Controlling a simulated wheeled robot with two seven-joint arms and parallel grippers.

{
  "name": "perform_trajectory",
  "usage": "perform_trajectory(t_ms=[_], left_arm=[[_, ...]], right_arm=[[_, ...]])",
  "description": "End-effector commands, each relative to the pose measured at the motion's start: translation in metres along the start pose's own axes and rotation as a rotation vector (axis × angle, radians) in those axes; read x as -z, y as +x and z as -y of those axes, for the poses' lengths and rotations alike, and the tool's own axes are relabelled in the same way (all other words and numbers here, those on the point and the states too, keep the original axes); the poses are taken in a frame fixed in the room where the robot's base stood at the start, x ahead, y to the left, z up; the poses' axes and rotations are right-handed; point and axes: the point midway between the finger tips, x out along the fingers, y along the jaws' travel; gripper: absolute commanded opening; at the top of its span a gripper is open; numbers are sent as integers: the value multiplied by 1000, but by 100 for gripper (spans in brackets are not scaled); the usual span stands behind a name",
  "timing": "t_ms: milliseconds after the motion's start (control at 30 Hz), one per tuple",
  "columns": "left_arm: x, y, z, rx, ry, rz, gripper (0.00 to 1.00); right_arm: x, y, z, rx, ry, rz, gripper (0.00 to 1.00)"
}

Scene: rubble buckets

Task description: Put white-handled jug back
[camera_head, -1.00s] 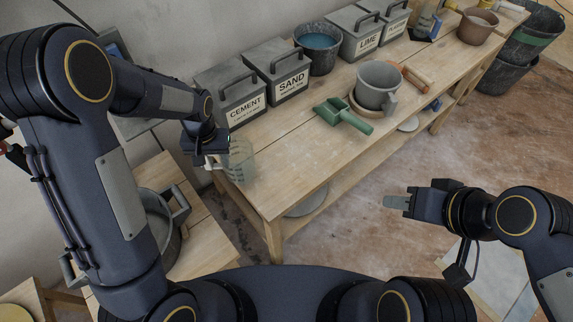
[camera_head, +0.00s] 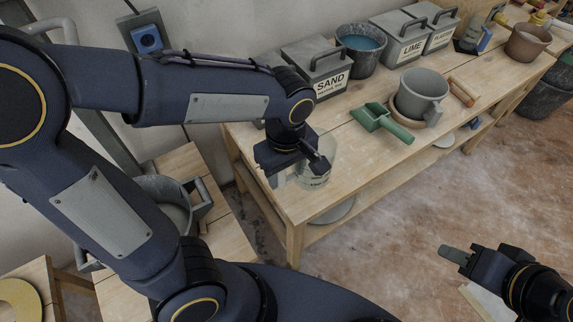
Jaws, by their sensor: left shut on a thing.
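A clear measuring jug (camera_head: 319,175) with markings is at the near left corner of the wooden workbench. My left gripper (camera_head: 300,170) is shut on it, reaching in from the left. The gripper and forearm hide part of the jug, and its handle cannot be made out. I cannot tell whether its base touches the bench top (camera_head: 335,200). My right gripper (camera_head: 455,252) is over the floor at the lower right, away from the bench and with nothing visible in it; its jaw opening cannot be judged.
The sand box (camera_head: 318,68), blue-filled bucket (camera_head: 361,45) and lime box (camera_head: 402,38) line the wall. A metal pot (camera_head: 168,205) stands on the low left table. The bench front is clear.

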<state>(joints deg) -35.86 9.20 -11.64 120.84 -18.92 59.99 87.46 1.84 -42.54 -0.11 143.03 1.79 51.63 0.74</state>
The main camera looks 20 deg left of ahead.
Motion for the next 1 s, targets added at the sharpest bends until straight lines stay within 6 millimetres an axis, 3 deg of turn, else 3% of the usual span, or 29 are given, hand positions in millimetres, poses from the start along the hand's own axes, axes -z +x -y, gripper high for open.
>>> perform_trajectory(t_ms=[133, 400, 567, 800, 1000], left_arm=[[36, 18, -15, 4, -6, 0, 18], [68, 61, -30, 2, 0, 0, 18], [75, 70, -34, -1, 0, 0, 18], [80, 102, -36, 2, 3, 1, 18], [81, 107, -36, -2, 2, 0, 18]], right_arm=[[0, -1, 0, 0, 0, 0, 36], [-2, 3, -1, 0, 0, 0, 36], [-2, 3, -2, 0, 0, 0, 36], [-3, 6, -3, 0, 0, 0, 36], [-3, 6, -3, 0, 0, 0, 36]])
